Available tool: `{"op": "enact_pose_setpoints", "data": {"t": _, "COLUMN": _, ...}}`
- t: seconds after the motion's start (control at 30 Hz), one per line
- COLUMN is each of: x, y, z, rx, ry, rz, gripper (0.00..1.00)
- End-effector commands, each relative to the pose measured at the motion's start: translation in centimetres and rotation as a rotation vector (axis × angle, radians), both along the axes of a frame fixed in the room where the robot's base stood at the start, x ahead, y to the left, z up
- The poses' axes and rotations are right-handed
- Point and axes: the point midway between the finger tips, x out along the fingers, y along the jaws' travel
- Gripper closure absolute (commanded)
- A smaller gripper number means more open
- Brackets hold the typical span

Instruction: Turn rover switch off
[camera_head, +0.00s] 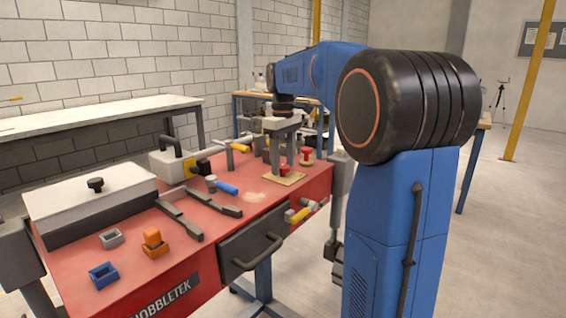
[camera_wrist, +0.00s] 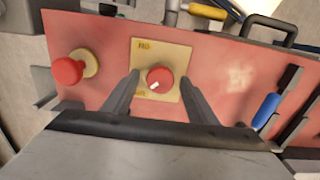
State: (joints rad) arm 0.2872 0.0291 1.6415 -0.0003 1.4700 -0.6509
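The switch is a red round knob (camera_wrist: 160,79) with a white mark toward its lower left, on a tan square plate (camera_wrist: 174,52). Small dark lettering on the plate is too blurred to read surely. In the head view the knob (camera_head: 285,170) and plate (camera_head: 290,179) sit near the right end of the red bench. My gripper (camera_wrist: 160,84) is open, pointing down, with one finger on each side of the knob and a gap at both sides. In the head view my gripper (camera_head: 285,155) is over the plate; its exact height above it is hard to tell.
A red mushroom button (camera_wrist: 68,71) stands left of the plate in the wrist view. A blue-handled tool (camera_wrist: 266,110) lies to the right. The red bench (camera_head: 90,255) also holds a grey lidded box (camera_head: 95,205), an orange block (camera_head: 153,240) and a blue block (camera_head: 103,275).

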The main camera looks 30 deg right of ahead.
Motion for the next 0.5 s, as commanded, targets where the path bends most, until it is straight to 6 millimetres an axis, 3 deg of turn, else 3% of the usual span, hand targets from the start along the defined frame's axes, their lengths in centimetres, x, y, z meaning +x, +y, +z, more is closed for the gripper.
{"op": "enact_pose_setpoints", "data": {"t": 0.27, "x": 0.0, "y": 0.0, "z": 0.5, "rx": 0.000, "ry": 0.000, "rz": 0.000, "gripper": 0.48}}
{"op": "enact_pose_setpoints", "data": {"t": 0.5, "x": 0.1, "y": 0.0, "z": 4.0, "rx": 0.000, "ry": -0.002, "rz": 0.000, "gripper": 0.48}}
